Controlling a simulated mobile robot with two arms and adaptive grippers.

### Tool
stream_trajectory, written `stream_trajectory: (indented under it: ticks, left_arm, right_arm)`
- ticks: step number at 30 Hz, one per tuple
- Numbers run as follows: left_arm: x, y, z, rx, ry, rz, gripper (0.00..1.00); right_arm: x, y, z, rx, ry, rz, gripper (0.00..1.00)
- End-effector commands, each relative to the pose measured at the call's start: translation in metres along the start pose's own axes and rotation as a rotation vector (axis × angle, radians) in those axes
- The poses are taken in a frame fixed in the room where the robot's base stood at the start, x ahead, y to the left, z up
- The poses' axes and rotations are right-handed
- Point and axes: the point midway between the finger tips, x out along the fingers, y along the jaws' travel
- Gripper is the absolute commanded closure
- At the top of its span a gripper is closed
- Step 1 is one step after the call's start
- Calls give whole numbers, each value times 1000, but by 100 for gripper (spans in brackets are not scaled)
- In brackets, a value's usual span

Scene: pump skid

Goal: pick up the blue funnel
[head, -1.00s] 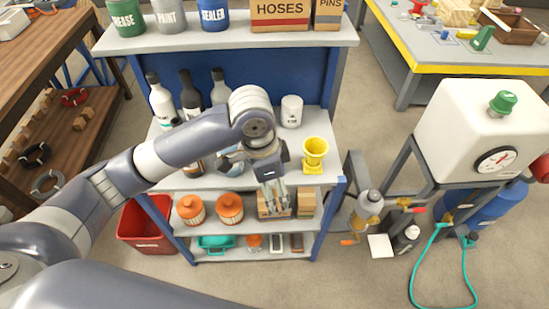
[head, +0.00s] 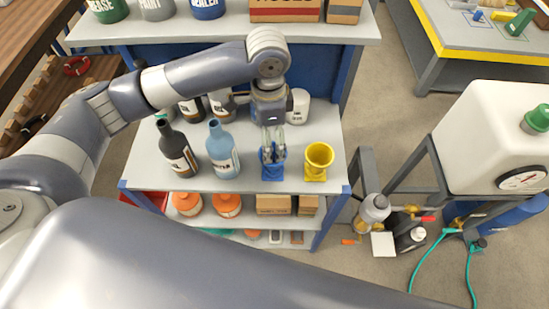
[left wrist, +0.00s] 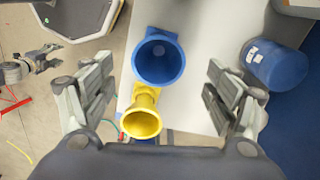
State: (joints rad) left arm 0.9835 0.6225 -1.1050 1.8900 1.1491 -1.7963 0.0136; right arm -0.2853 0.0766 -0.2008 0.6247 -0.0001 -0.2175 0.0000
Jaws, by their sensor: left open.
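The blue funnel (head: 272,173) stands on the shelf in the head view, just left of the yellow funnel (head: 318,160). My left gripper (head: 271,143) is above the blue funnel, and its fingers cover part of it. In the left wrist view, the blue funnel (left wrist: 160,60) shows its round open mouth between the spread fingers of my left gripper (left wrist: 160,78). The gripper is open and empty. The yellow funnel (left wrist: 142,119) is beside the blue one, nearer the palm in that picture. I cannot tell whether any finger touches a funnel. My right gripper is out of view.
A dark bottle (head: 176,150) and a blue-grey bottle (head: 222,150) stand left of the funnels. A white tub (head: 299,106) is behind. Orange-lidded jars (head: 227,204) and boxes (head: 273,204) sit on the shelf below. A blue can (left wrist: 275,66) is right of the gripper in the wrist view.

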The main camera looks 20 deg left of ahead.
Motion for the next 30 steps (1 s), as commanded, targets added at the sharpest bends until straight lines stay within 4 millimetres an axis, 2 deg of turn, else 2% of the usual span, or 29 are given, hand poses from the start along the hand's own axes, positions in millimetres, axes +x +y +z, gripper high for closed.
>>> stream_trajectory:
  ticks: [3,8,11,18,26,29,30]
  left_arm:
    - [15,0,0,0,-1,1,19]
    - [25,0,-1,0,0,-1,19]
    - [38,1,-3,1,-2,2,19]
    - [70,0,-5,0,0,-1,19]
    - [74,0,-5,1,2,-3,19]
    - [74,0,-5,1,2,-3,38]
    - [74,0,-5,1,2,-3,47]
  right_arm:
    - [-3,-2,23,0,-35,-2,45]
    - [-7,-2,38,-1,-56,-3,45]
    - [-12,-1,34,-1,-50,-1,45]
    - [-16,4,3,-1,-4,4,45]
    - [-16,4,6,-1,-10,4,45]
    - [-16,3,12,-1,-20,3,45]
    - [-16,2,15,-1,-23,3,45]
